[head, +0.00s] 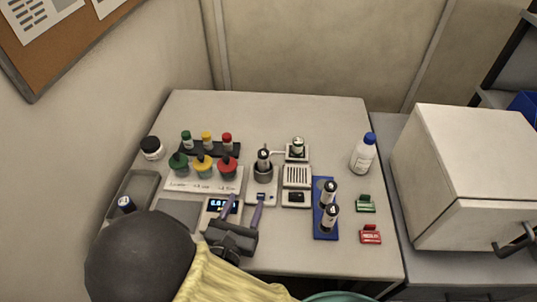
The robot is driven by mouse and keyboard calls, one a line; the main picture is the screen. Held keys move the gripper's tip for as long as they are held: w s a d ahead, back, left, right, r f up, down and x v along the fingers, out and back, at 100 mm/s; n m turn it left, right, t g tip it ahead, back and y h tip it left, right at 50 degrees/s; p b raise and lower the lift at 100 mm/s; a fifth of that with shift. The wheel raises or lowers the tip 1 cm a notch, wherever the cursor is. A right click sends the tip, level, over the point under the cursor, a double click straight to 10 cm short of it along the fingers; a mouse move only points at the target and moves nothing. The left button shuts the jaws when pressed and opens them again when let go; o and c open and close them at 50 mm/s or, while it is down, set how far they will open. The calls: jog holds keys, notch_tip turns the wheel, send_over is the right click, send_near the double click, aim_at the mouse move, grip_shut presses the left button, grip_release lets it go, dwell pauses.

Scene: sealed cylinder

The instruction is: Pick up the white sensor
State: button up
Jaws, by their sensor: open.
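I cannot tell for sure which thing is the white sensor. A pale upright cylinder with a dark top (264,157) stands in a dark round holder on a white base, near the table's middle. A small white unit with a grille (296,176) lies just right of it. My gripper (243,208) is over the front of the table, with its two purple fingers apart and nothing seen between them. It is in front of the pale cylinder and apart from it. The gripper's body partly covers the white display unit (221,205).
Red, yellow and green capped items (203,165) stand at the left. A blue-capped bottle (363,155) stands at the right, behind green and red blocks (370,234). A large white box (465,180) is farther right. The table's back is clear.

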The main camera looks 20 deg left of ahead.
aim_at(262, 164)
jog(key=shift+w, duration=0.2)
jog(key=shift+w+r, duration=0.1)
jog(key=shift+w, duration=0.2)
jog(key=w+p, duration=0.1)
jog(key=w, duration=0.2)
jog(key=w+a, duration=0.1)
jog(key=w, duration=0.3)
jog(key=w+p, duration=0.1)
jog(key=w, duration=0.3)
jog(key=shift+w+a+p, duration=0.15)
jog(key=shift+p, duration=0.15)
jog(key=w+p, duration=0.1)
jog(key=w, duration=0.3)
jog(key=shift+w+p, duration=0.2)
jog(key=shift+p, duration=0.2)
jog(key=shift+w+a, duration=0.15)
jog(key=shift+w, duration=0.25)
